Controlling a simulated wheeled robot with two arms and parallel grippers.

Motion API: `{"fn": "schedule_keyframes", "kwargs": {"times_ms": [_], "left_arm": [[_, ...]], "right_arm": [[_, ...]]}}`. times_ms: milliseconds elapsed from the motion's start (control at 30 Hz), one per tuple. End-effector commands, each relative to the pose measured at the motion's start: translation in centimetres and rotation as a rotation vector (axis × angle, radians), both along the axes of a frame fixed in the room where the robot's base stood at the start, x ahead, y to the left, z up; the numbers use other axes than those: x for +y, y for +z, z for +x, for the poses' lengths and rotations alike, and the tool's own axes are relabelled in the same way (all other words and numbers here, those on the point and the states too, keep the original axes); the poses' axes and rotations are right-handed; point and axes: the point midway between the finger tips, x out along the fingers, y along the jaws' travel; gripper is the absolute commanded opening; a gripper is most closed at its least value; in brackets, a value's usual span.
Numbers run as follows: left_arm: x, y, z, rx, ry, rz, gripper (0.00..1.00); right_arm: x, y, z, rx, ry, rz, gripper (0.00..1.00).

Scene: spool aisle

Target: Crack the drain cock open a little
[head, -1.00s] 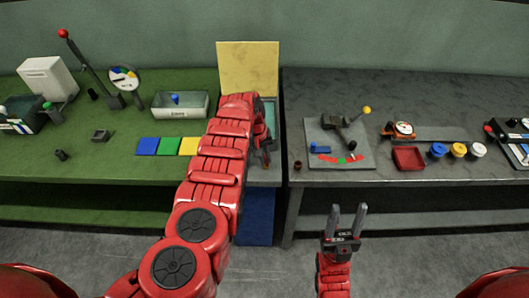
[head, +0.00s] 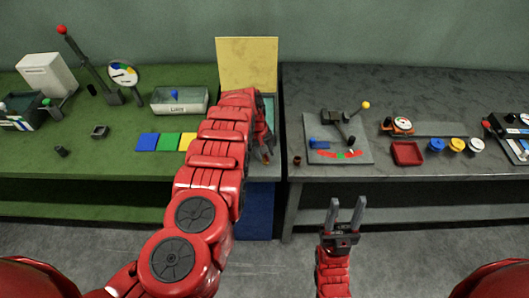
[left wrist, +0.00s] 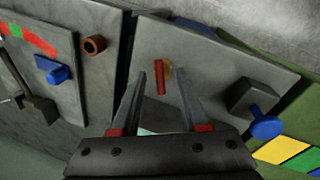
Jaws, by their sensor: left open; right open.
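In the left wrist view, a short red handle (left wrist: 160,78) stands on a round brass-coloured fitting (left wrist: 168,69) on a grey plate (left wrist: 215,60); I take this to be the drain cock. My left gripper (left wrist: 161,73) is open, its fingers on either side of the red handle, with gaps at both sides. Whether the fingertips reach the handle's depth I cannot tell. My right gripper (head: 346,203) is open and empty in front of the dark bench.
A blue knob on a dark block (left wrist: 262,120) sits on the same plate, right of the fingers. A copper-coloured ring (left wrist: 94,45) lies left. A lever plate with a red-green scale (head: 358,145) stands on the dark bench. A yellow panel (head: 247,65) rises behind.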

Motion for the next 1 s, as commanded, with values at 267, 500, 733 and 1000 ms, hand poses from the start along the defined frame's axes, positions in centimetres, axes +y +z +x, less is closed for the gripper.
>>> {"fn": "schedule_keyframes", "kwargs": {"times_ms": [267,500,733,1000], "left_arm": [[0.1,0.8,0.2,-0.004,0.002,-0.001,0.45],[0.5,3.4,-0.2,-0.001,0.002,-0.005,0.45],[1.2,8.1,-0.4,-0.004,-0.001,-0.004,0.45],[2.1,13.4,-0.7,-0.007,-0.002,-0.002,0.45]], "right_arm": [[0.0,-0.2,0.0,0.000,0.000,0.000,0.50],[0.0,-0.8,0.0,0.000,0.000,0.000,0.50],[0.0,-0.8,0.0,0.000,0.000,0.000,0.50],[0.0,2.5,0.0,0.000,0.000,0.000,0.50]]}}
